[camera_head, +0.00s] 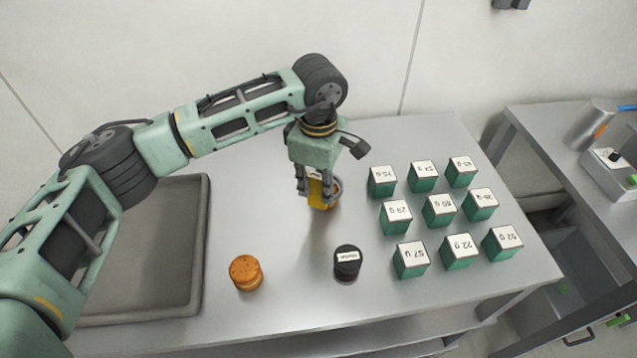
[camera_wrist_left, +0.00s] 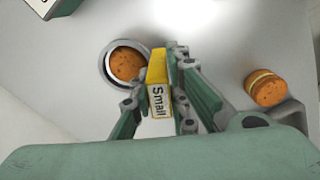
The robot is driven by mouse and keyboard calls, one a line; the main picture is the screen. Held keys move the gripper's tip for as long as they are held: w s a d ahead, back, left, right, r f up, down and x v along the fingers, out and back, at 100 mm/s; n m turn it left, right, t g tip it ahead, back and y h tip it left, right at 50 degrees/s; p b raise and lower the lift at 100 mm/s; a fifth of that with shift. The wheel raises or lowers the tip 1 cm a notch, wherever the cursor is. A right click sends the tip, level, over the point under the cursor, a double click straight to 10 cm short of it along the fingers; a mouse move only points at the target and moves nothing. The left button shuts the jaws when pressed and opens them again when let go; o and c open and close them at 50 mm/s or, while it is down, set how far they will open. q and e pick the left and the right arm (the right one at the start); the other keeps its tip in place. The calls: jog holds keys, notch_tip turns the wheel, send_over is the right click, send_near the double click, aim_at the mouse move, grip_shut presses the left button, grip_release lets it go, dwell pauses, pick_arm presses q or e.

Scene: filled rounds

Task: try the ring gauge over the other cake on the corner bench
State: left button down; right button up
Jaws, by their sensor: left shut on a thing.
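My left gripper (camera_head: 316,190) points down over the bench and is shut on the yellow handle of the ring gauge (camera_head: 320,196). In the left wrist view the handle (camera_wrist_left: 158,78) reads "Small", and the grey ring (camera_wrist_left: 106,63) appears around an orange-brown cake (camera_wrist_left: 126,64). I cannot tell how far down over that cake the ring sits. The other cake (camera_head: 246,273), orange with a paler middle band, stands free at the front left of the bench. It also shows at the right of the left wrist view (camera_wrist_left: 267,88). My right gripper is not in view.
Several green blocks with white labelled tops (camera_head: 439,211) stand at the right of the bench (camera_head: 292,318). A black round piece with a white label (camera_head: 347,262) stands at the front middle. A grey sunken basin (camera_head: 205,225) lies at left. Bench between the two cakes is clear.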

aim_at(318, 176)
pick_arm(q)
jog(key=shift+f+b, duration=2.2)
jog(key=shift+f, duration=0.05)
jog(key=shift+r, duration=0.1)
dwell(1.0)
jog(key=shift+r+p, duration=1.85)
jog(key=shift+r, duration=3)
